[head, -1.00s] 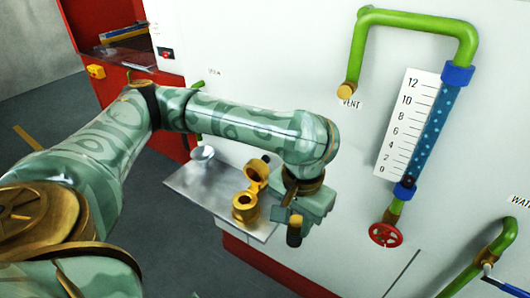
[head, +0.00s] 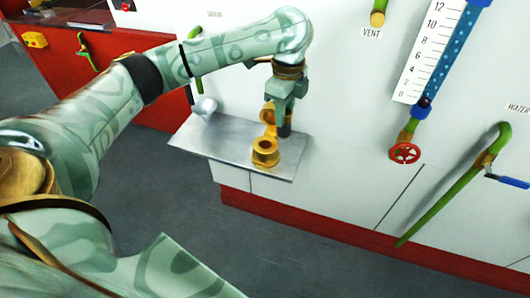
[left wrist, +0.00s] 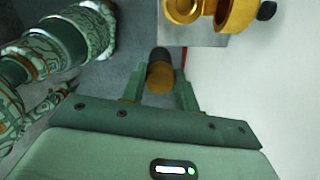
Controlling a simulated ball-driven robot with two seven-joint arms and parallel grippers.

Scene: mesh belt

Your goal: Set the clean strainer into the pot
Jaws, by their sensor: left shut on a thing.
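My left gripper (head: 285,108) points down and is shut on a small dark cylinder with a gold end, likely the strainer (head: 284,130). The strainer also shows between the fingers in the left wrist view (left wrist: 160,72). A round gold pot (head: 265,153) with an open top stands on the metal shelf. A second gold ring-shaped part (head: 268,115) sits just behind it; I cannot tell whether they are joined. The strainer is to the right of the gold parts and above the shelf, apparently apart from them. My right gripper is not in view.
The metal shelf (head: 230,148) juts from the white wall (head: 345,120). The floor in front is clear.

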